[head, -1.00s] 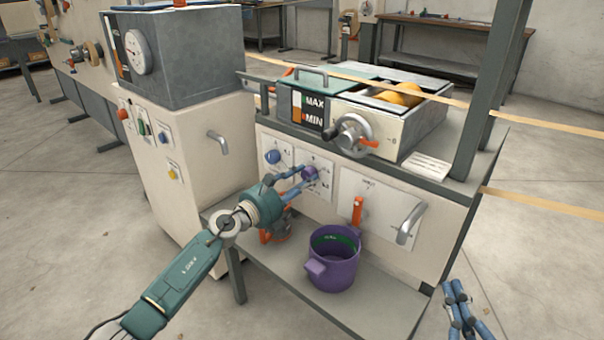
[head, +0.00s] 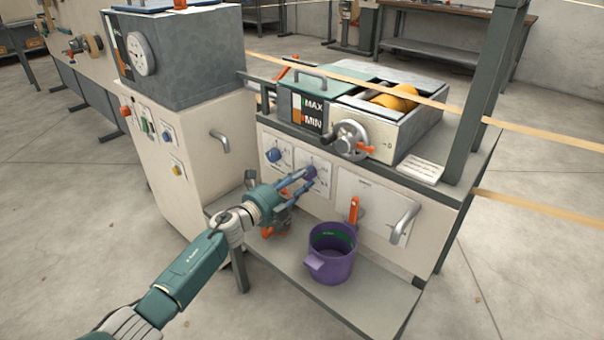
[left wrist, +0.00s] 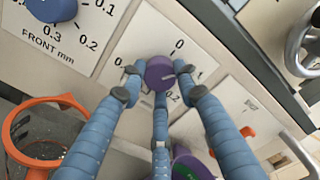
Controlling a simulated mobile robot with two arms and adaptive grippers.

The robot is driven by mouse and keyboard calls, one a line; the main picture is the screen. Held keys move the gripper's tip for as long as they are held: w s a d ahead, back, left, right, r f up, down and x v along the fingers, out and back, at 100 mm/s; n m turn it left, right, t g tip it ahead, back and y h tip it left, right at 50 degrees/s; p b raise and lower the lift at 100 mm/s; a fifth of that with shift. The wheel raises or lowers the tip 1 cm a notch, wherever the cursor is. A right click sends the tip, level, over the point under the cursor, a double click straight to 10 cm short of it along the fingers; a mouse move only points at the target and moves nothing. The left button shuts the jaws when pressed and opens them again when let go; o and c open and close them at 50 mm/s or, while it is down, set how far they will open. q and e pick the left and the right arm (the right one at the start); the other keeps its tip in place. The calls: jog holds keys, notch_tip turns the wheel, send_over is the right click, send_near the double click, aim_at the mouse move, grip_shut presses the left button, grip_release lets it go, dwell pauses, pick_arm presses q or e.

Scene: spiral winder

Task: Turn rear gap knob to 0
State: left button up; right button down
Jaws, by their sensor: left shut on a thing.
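The purple gap knob (head: 310,172) sits on the front panel of the machine, right of a blue knob (head: 274,155). It also shows in the left wrist view (left wrist: 160,72), with a "0" printed above it and a pale line on its face pointing right and slightly down. Its other numbers are partly hidden by fingers. The blue knob (left wrist: 52,8) there has a "FRONT mm" dial. My left gripper (head: 308,178) has its fingers around the purple knob, shut on it; the fingertips also show in the left wrist view (left wrist: 159,84). My right gripper is out of view.
A purple pot (head: 332,252) stands on the low shelf (head: 345,300) below the panel. An orange lever (head: 354,210) and a grey handle (head: 404,221) are to the right. A handwheel (head: 350,138) projects above. Tan bands (head: 535,205) cross at the right.

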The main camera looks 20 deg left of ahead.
pick_arm(q)
jog(key=shift+w+a+r+n+p, duration=0.15)
jog(key=shift+n+p, duration=0.4)
jog(key=shift+n, duration=0.75)
jog(key=shift+a+n+p, duration=0.15)
jog(key=shift+n+p, duration=0.45)
jog(key=shift+n, duration=0.7)
jog(key=shift+w+a+r+n+p, duration=0.15)
jog(key=shift+n+p, duration=0.4)
jog(key=shift+n, duration=0.75)
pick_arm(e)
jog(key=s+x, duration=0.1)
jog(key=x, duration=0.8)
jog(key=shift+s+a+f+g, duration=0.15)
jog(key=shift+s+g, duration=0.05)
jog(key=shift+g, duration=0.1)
pick_arm(q)
jog(key=shift+s+f, duration=0.1)
jog(key=o, duration=1.2)
jog(key=shift+f, duration=0.1)
jog(key=shift+c, duration=0.2)
jog(key=shift+f, duration=0.1)
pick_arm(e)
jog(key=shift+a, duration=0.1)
pick_arm(q)
jog(key=shift+s, duration=0.1)
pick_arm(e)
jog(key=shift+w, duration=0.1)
pick_arm(q)
jog(key=v, duration=1.2)
